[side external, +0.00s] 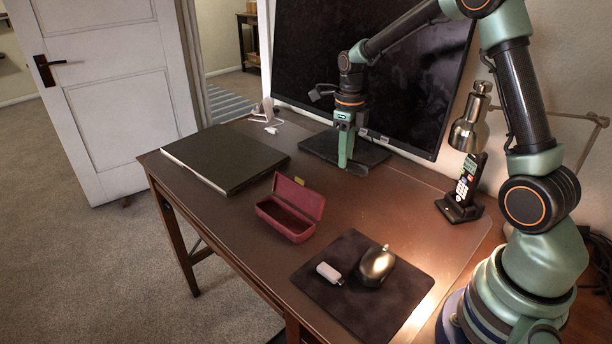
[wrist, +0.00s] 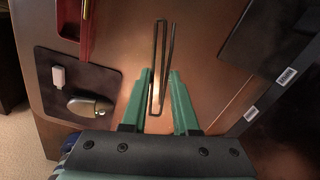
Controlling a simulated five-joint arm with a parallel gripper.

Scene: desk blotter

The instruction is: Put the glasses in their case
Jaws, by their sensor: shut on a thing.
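The red glasses case (side external: 268,213) stands open and empty on the desk in the side view, its lid raised at the back right. Part of the case (wrist: 86,38) shows at the top left of the wrist view. My gripper (side external: 345,163) is over the back of the desk, in front of the monitor stand, to the right of and behind the case. In the wrist view my gripper (wrist: 160,78) is shut on the folded glasses (wrist: 155,50), a thin dark frame that sticks out past the fingertips. The glasses are hard to make out in the side view.
A closed laptop (side external: 225,158) lies left of the case. A dark mouse pad (side external: 350,313) with a mouse (side external: 375,266) and a white USB stick (side external: 329,272) is at the front. The monitor (side external: 300,60) and a phone (side external: 463,190) stand behind. The desk between gripper and case is clear.

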